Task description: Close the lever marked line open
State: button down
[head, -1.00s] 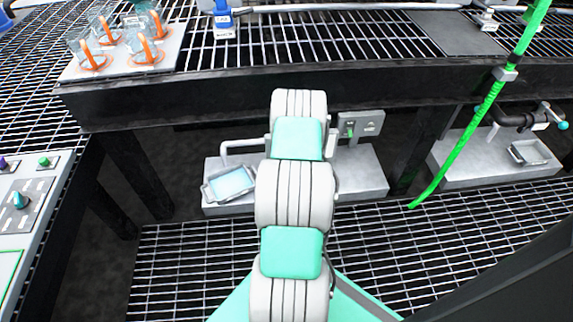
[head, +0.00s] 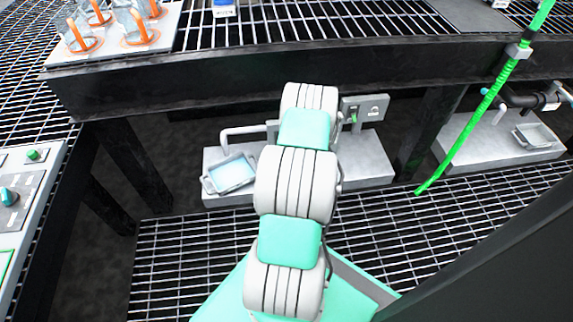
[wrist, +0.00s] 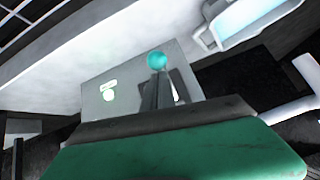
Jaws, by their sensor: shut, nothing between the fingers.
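A lever with a round teal knob (wrist: 157,60) shows in the wrist view in front of a grey panel (wrist: 100,75). The panel bears a small pale green and white marking (wrist: 109,90), too blurred to read. My gripper (wrist: 162,88) shows as dark fingers at the middle of the wrist view, above its green body. The fingers are shut and appear close below the knob; I cannot tell whether they touch it. In the head view my arm hides the gripper and the lever; part of a grey panel (head: 374,106) shows just right of the arm.
A shallow tray (head: 230,173) with a pale blue inside sits left of my arm on a grey ledge (head: 368,165). A dark beam (head: 200,85) crosses above. A green hose (head: 470,125) hangs at right, near another valve (head: 540,100). Glasses (head: 135,20) stand upper left.

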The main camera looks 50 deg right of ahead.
jog(key=shift+s+a+f, duration=0.15)
jog(key=shift+a+f, duration=0.55)
jog(key=shift+f, duration=0.2)
notch_tip(320, 180, up, 4)
jog(key=s+p, duration=0.2)
jog(key=p, duration=0.3)
jog(key=s+a+f, duration=0.2)
jog(key=s+a, duration=0.4)
jog(key=s, duration=0.1)
jog(key=shift+f+p, duration=0.4)
jog(key=shift+p, duration=0.05)
jog(key=shift+d, duration=0.1)
